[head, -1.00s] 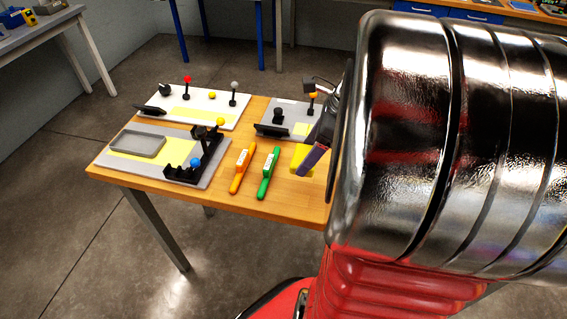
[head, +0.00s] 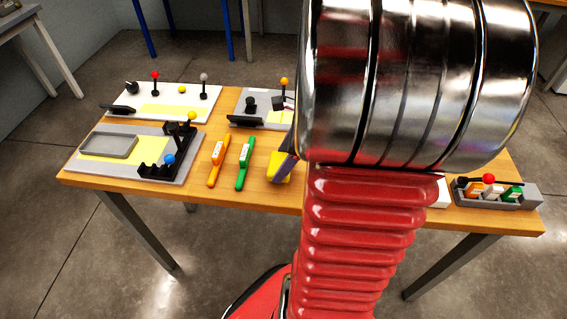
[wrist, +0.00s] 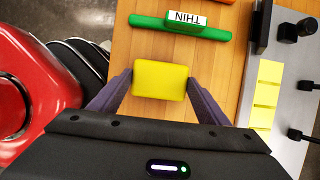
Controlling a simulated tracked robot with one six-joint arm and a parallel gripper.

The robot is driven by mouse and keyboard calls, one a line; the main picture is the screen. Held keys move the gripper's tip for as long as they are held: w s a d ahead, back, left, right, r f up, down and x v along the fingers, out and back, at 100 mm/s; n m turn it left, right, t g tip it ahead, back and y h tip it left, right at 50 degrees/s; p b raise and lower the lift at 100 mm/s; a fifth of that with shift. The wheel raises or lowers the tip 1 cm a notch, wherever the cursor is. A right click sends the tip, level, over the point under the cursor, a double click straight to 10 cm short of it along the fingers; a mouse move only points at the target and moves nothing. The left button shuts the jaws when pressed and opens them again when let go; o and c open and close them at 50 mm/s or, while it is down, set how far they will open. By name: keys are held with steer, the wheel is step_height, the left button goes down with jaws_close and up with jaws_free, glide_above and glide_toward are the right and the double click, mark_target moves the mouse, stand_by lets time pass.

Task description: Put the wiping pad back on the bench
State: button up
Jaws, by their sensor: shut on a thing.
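The yellow wiping pad (wrist: 160,80) is between the two purple fingers of my gripper (wrist: 159,86) in the wrist view, which touch its left and right sides. My gripper is shut on it. In the head view the pad (head: 279,171) shows beside a purple finger of my gripper (head: 287,167), to the right of a green-handled tool (head: 244,165). The wooden bench (head: 222,196) is beneath it. I cannot tell whether the pad touches the bench top or hangs just above it. My arm hides the middle of the bench.
An orange-handled tool (head: 218,160) lies left of the green one. A grey board with a tray (head: 109,146), a white board (head: 205,112) and another grey board (head: 241,107) stand further left and back. A grey holder with small bottles (head: 525,193) is at the right end.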

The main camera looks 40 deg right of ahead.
steer(key=shift+f, duration=1.1)
steer(key=o, duration=0.9)
steer(key=v, duration=1.2)
